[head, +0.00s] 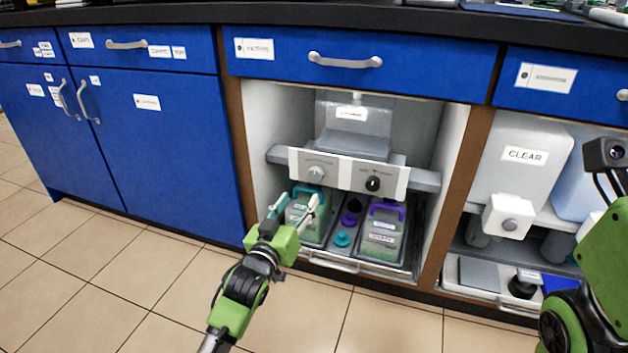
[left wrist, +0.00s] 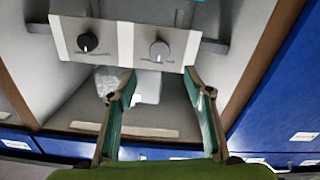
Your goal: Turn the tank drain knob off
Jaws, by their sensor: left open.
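A white control panel (head: 341,172) spans the open cabinet bay and carries two knobs. The light grey knob (head: 316,173) is on its left and the black knob (head: 373,184) on its right. The panel labels are too small to read, so I cannot tell which knob is the tank drain. In the left wrist view the black knob (left wrist: 87,42) is left and the grey knob (left wrist: 159,49) right. My left gripper (head: 294,206) is open and empty, below and in front of the grey knob. In the left wrist view its fingers (left wrist: 159,76) point toward that knob, apart from it.
A translucent tank (head: 353,125) stands behind the panel. Below are containers with a teal handle (head: 309,190) and a purple handle (head: 387,207) in a tray (head: 333,262). A CLEAR tank (head: 520,165) stands in the right bay. Blue drawers and a dark counter edge lie above.

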